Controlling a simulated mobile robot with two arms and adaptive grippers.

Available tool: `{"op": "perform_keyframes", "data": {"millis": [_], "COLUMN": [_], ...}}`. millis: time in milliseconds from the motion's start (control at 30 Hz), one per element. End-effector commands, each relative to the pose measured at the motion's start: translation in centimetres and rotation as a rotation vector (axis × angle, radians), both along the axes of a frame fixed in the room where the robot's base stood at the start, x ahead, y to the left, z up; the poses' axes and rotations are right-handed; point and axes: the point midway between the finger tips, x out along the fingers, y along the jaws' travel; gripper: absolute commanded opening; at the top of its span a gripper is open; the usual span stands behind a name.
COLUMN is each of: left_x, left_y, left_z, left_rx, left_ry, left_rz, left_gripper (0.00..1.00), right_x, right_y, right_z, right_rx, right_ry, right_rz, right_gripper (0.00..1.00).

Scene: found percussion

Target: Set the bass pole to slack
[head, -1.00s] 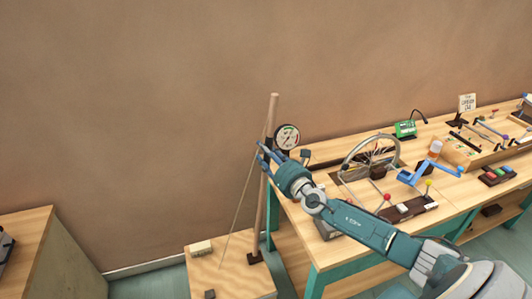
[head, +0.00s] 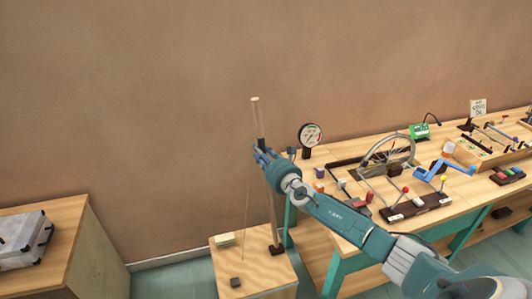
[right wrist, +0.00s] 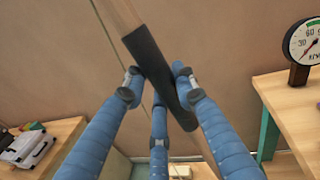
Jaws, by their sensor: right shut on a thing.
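The wooden bass pole (head: 256,112) stands on a dark foot (head: 276,249) on a low wooden box (head: 262,278). It leans, its top tipped to the left. My right gripper (head: 263,158) is shut on the pole. In the right wrist view its blue fingers (right wrist: 157,92) close around the pole's dark sleeve (right wrist: 156,68). The string (right wrist: 103,25) passes left of the sleeve there. My left gripper is not in view.
A round gauge (head: 310,135) stands at the left end of the workbench (head: 345,243). A case (head: 22,235) rests on a table at the left. The wall is behind.

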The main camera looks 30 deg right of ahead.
Motion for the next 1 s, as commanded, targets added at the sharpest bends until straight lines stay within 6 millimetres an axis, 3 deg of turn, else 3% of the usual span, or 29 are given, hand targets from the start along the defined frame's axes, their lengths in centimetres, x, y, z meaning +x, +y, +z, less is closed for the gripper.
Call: {"op": "perform_keyframes", "data": {"millis": [200, 333, 633, 667, 767, 1000], "left_x": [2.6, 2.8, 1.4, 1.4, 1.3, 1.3], "left_y": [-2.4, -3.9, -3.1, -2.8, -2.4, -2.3], "left_z": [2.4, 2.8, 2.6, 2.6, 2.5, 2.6], "left_rx": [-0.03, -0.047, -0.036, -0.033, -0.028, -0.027], "left_ry": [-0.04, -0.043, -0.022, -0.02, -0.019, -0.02], "left_rz": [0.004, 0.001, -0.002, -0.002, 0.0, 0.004], "left_gripper": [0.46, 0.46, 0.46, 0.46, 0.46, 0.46], "right_x": [0.8, 1.0, 1.0, 1.0, 1.0, 1.1], "right_y": [3.5, 4.5, 5.0, 5.0, 5.0, 4.8], "right_z": [-0.2, -0.5, -0.9, -0.9, -0.9, -0.7], "right_rx": [-0.05, -0.073, -0.082, -0.083, -0.081, -0.078], "right_ry": [0.015, 0.02, 0.022, 0.023, 0.022, 0.02], "right_rz": [0.004, 0.004, 0.009, 0.011, 0.01, 0.007], "right_gripper": [0.0, 0.0, 0.0, 0.29, 0.47, 0.47]}}
